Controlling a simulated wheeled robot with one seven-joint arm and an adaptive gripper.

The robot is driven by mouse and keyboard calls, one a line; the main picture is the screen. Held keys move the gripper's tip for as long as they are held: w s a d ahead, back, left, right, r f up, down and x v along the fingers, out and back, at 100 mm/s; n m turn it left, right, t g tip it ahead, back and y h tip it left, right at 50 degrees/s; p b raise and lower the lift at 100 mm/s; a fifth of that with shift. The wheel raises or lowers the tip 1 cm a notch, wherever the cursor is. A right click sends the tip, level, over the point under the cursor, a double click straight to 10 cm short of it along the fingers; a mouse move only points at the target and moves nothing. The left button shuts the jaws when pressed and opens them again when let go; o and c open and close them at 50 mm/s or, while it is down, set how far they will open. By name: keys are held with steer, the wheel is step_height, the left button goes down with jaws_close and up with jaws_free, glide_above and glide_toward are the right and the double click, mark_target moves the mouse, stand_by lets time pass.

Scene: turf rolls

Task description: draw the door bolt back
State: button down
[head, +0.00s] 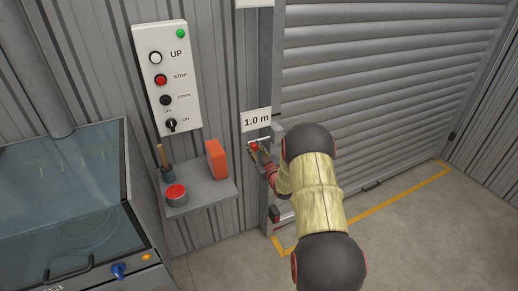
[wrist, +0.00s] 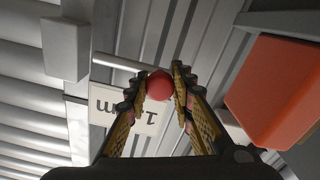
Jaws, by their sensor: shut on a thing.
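The door bolt is a pale metal rod (wrist: 118,62) with a round red knob (wrist: 160,84). In the wrist view the knob sits between my gripper's (wrist: 160,88) two ridged yellow-and-black fingers, which are shut on it. The rod runs from beside the knob to the left, toward a grey block (wrist: 65,48) near the shutter slats. In the head view my gripper (head: 258,152) is at the shutter's left frame, just below the "1.0 m" sign (head: 256,120). The red knob (head: 254,146) shows small there, and my arm hides part of the frame.
A grey shelf (head: 215,190) left of my gripper holds an orange block (head: 216,160), a red-topped tin (head: 176,194) and a brush (head: 165,165). A control panel (head: 166,78) hangs above. The roller shutter (head: 390,70) is down; a yellow line (head: 400,200) marks the floor.

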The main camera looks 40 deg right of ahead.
steer(key=shift+a, duration=0.2)
steer(key=c, duration=1.6)
jaws_free()
steer(key=shift+w+a, duration=0.1)
steer(key=shift+o, duration=0.5)
steer(key=v, duration=1.2)
